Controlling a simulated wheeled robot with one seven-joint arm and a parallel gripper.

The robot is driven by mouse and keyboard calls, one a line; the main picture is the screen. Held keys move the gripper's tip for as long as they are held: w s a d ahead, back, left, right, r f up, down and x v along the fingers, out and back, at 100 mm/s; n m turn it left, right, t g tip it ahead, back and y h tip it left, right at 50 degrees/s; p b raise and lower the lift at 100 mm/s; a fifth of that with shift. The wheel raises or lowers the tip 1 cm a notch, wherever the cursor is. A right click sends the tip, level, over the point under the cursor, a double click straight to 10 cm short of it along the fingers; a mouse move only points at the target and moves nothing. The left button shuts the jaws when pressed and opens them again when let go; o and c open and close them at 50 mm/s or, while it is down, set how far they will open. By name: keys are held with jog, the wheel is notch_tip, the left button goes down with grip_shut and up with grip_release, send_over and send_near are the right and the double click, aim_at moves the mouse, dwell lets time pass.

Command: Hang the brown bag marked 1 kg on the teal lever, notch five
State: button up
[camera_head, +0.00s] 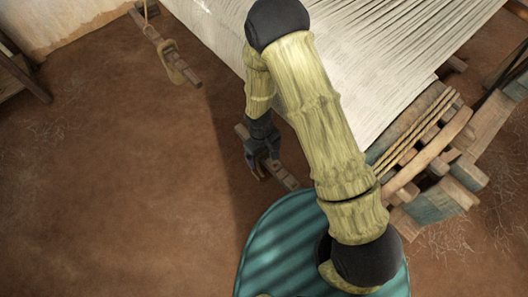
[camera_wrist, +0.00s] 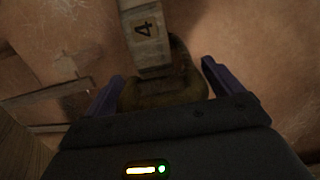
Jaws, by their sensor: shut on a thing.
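My gripper (camera_head: 259,165) is low over the floor beside a short wooden bar (camera_head: 282,176), partly hidden by my arm. In the wrist view my two dark purple fingers stand at either side of a dark brown, rounded thing (camera_wrist: 165,92), which seems to be the bag; no weight mark shows on it. A pale wooden bar (camera_wrist: 145,30) marked 4 comes down from the top and ends at or over the brown thing; I cannot tell whether they touch. No teal colour or notch five shows on either bar.
Brown floor (camera_head: 110,170) lies clear at the left.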

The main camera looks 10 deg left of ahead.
jog(key=shift+f, duration=0.2)
dwell(0.3)
jog(key=o, duration=1.7)
jog(key=shift+o, duration=0.2)
jog(key=r, duration=0.7)
jog(key=shift+w+a+r, duration=0.2)
jog(key=shift+w+a, duration=0.05)
jog(key=shift+a, duration=0.05)
